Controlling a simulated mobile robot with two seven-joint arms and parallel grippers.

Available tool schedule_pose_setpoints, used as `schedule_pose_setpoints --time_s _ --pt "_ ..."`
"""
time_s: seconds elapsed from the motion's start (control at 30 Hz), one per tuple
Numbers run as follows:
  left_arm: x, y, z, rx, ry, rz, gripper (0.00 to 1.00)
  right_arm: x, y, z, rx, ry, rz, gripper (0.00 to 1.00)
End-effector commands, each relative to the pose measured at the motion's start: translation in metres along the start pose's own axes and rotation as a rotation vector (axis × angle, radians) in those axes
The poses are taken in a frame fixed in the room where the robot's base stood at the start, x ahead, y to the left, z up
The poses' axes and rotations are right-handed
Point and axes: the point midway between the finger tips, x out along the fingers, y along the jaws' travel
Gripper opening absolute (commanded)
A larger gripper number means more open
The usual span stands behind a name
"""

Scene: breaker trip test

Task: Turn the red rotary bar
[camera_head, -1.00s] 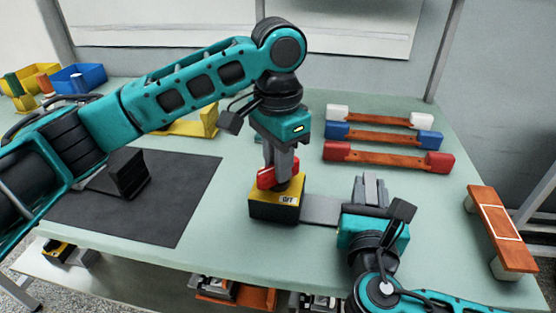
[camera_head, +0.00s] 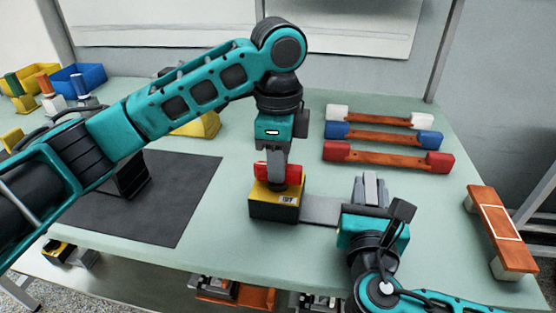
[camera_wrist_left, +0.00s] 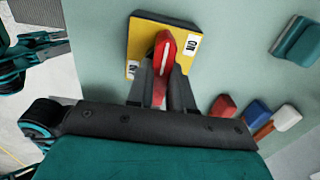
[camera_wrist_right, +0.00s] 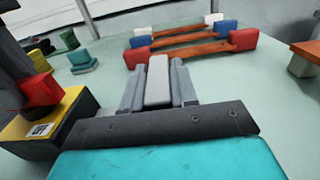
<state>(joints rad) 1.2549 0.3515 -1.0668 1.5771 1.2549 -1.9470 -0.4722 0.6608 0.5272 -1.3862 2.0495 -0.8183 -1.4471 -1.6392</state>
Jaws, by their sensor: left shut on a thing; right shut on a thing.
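The red rotary bar (camera_head: 292,172) sits on top of a yellow and black box (camera_head: 274,209). My left gripper (camera_head: 272,172) points down from above and is shut on the red bar. In the left wrist view, the bar (camera_wrist_left: 165,50) stands between the fingers, with a white line along its top. A label reading ON and part of another label show on the box's yellow top. My right gripper (camera_head: 370,190) is low beside the box, shut on a light grey block (camera_wrist_right: 157,82). A grey plate (camera_head: 321,210) lies between the box and my right gripper.
Orange bars with white, blue and red (camera_head: 438,162) ends lie at the back right. An orange bar on pale ends (camera_head: 503,233) is at the right edge. A dark mat (camera_head: 190,205) lies left of the box. Blue and yellow bins stand at the far left.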

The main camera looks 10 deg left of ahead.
Motion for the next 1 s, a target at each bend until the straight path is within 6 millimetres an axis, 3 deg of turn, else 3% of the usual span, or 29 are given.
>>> schedule_pose_setpoints --time_s 0.67,0.7,0.93,1.0 --pt "-0.0011 -0.0007 0.0011 0.055 -0.002 -0.002 0.00 0.0003 -0.0016 -0.0012 -0.002 0.002 -0.005 0.00" --pt "-0.0011 -0.0007 0.0011 0.056 -0.002 -0.002 0.25 0.0003 -0.0016 -0.0012 -0.002 0.002 -0.005 0.00" --pt "-0.0006 -0.0004 0.0005 0.055 -0.001 -0.001 0.47 0.0002 -0.0013 -0.0011 -0.002 0.002 -0.004 0.00" --pt "-0.0004 -0.0003 0.0004 0.055 -0.001 -0.001 0.47 0.0002 -0.0012 -0.0011 -0.002 0.002 -0.004 0.00"
